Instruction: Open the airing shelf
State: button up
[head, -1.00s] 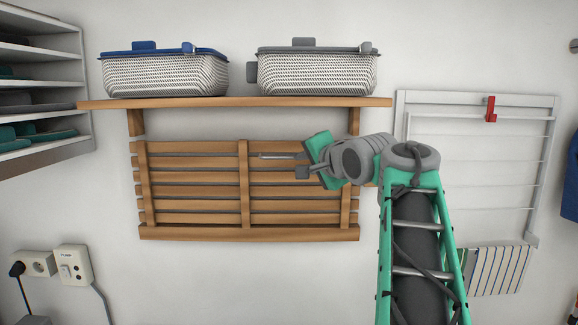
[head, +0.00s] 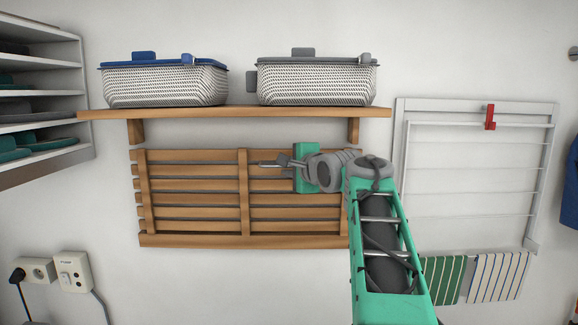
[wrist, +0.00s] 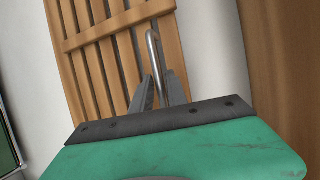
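The airing shelf (head: 195,185) is a wooden slatted panel folded flat against the wall, below a fixed wooden shelf. A thin metal bar handle (head: 265,163) sits near its upper middle. My gripper (head: 284,161) is at this handle, coming from the right. In the wrist view, the handle (wrist: 151,48) is a bent metal rod reaching down between the two grey fingers (wrist: 161,85). The fingers look apart, with the rod between them. I cannot tell whether they touch it. The airing shelf's slats (wrist: 130,45) show behind. My arm hides the panel's right end.
The fixed wooden shelf (head: 236,112) above bears a blue-lidded basket (head: 165,86) and a grey-lidded basket (head: 316,85). A white drying rack (head: 400,135) with cloths (head: 499,277) hangs to the right. White shelving (head: 40,90) stands left. Wall sockets (head: 73,271) are lower left.

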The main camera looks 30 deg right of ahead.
jog(key=shift+c, duration=0.5)
grip_shut()
dwell(0.8)
